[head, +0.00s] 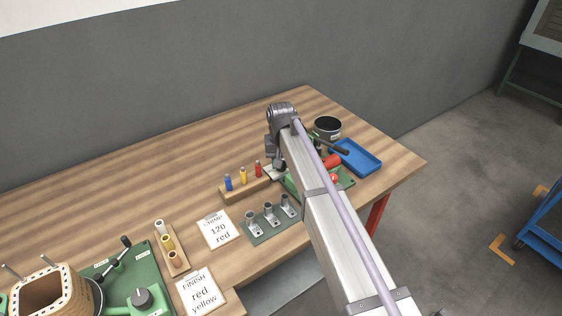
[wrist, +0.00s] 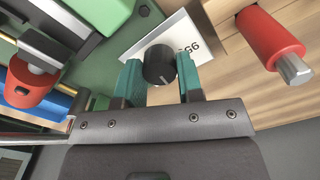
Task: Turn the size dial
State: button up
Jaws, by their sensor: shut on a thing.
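A round black dial (wrist: 159,66) with a light pointer mark sits between the two green fingers of my gripper (wrist: 160,72) in the wrist view. My gripper is shut on it, one finger on each side. A white number label (wrist: 186,46) lies beside the dial; it is partly covered and its digits are upside down. In the head view the dial and my fingertips are hidden behind my arm, near the green crimping station (head: 344,178) at the right of the bench. A card (head: 217,230) reads "CRIMP 120 red".
A red-sleeved metal piece (wrist: 268,38) and a red handle end (wrist: 30,82) flank my gripper.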

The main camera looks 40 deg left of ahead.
jog(key=shift+n, duration=0.6)
jog(key=o, duration=0.9)
jog(key=shift+o, duration=0.2)
notch_tip(320, 180, up, 11)
jog(key=p, duration=1)
jog(key=shift+p, duration=0.4)
jog(key=shift+f, duration=0.1)
